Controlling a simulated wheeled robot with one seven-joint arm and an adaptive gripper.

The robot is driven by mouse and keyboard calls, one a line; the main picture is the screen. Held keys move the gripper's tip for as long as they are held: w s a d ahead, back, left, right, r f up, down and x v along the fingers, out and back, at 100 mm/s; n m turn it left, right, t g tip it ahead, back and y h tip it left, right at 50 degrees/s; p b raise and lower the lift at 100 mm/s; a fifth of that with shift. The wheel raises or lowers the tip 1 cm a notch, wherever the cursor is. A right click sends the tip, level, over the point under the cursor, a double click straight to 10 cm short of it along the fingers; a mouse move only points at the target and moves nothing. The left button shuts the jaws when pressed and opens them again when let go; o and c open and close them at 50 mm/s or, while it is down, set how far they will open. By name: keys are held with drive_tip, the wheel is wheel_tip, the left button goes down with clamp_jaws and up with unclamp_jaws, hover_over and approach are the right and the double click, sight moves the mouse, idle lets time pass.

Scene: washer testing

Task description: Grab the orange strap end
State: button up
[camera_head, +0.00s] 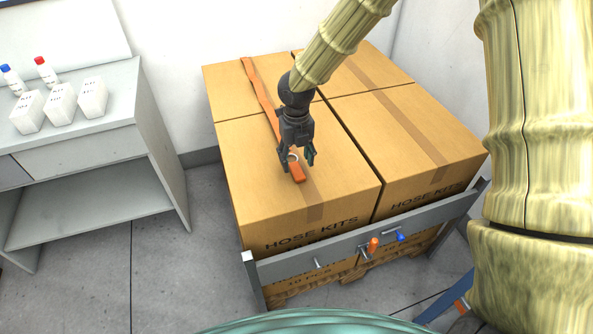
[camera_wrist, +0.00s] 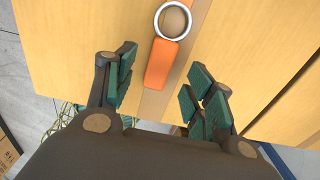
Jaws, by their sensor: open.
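The orange strap lies along the top of the left cardboard boxes. Its orange strap end (camera_head: 298,173) is a short flat piece with a metal ring (camera_head: 293,157) at its far side. In the wrist view the strap end (camera_wrist: 162,62) sits between the open fingers, with the ring (camera_wrist: 173,20) just beyond it. My gripper (camera_head: 297,156) is open and empty, pointing down over the strap end. Its green finger pads (camera_wrist: 160,92) stand apart on both sides of the strap end and do not visibly touch it. The height above the box cannot be told exactly.
Several boxes (camera_head: 246,188) marked "HOSE KITS" stand together behind a grey rail (camera_head: 340,240) with orange and blue handles. A grey bench (camera_head: 90,137) with white kit boxes (camera_head: 61,103) and small bottles stands at the left. Floor between bench and boxes is clear.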

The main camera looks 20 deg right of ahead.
sight(297, 169)
wheel_tip(297, 169, down, 4)
drive_tip(key=shift+r, duration=0.25)
drive_tip(key=shift+c, duration=0.2)
drive_tip(key=c, duration=1.1)
drive_tip(key=shift+r, duration=0.1)
